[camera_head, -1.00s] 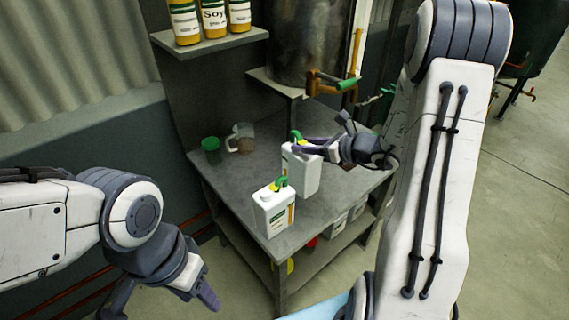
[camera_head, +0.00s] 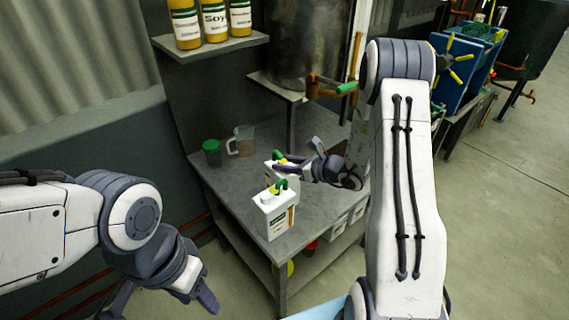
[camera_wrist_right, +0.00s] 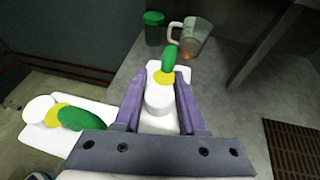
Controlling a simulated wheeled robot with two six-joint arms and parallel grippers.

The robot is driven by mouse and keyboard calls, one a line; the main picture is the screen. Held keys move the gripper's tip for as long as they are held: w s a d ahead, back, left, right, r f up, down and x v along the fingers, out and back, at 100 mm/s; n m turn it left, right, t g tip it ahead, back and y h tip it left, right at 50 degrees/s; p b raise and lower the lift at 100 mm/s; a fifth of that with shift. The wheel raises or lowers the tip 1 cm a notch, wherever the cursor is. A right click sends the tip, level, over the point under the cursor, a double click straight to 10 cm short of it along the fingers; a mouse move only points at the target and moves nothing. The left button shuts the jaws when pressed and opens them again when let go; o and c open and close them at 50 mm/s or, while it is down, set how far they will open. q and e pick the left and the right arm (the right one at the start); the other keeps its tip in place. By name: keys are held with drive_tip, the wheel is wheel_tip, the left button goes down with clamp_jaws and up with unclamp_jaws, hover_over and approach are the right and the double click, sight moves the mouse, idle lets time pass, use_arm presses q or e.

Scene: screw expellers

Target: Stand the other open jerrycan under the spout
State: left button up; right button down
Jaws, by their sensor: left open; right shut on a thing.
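Two white jerrycans with green and yellow parts on top are on the grey bench. The rear jerrycan (camera_head: 273,169) is between the fingers of my right gripper (camera_head: 291,167), which is shut on it. In the right wrist view that jerrycan (camera_wrist_right: 160,121) shows its round white neck between the purple fingers. The front jerrycan (camera_head: 273,222) stands upright near the bench corner, close beside the held one. It shows at lower left in the wrist view (camera_wrist_right: 88,108). The spout (camera_head: 322,86), orange-brown with a green handle, is at the tank's front. My left gripper (camera_head: 160,305) is open and empty, off the bench.
A green-lidded cup (camera_head: 211,153) and a clear jug (camera_head: 241,141) stand at the bench's back left. A brown grate (camera_wrist_right: 296,145) lies to the right. A shelf (camera_head: 215,44) holds several bottles. More containers stand on the lower shelf.

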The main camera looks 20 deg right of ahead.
drive_tip(key=shift+f, duration=0.1)
drive_tip(key=shift+c, duration=2.4)
unclamp_jaws()
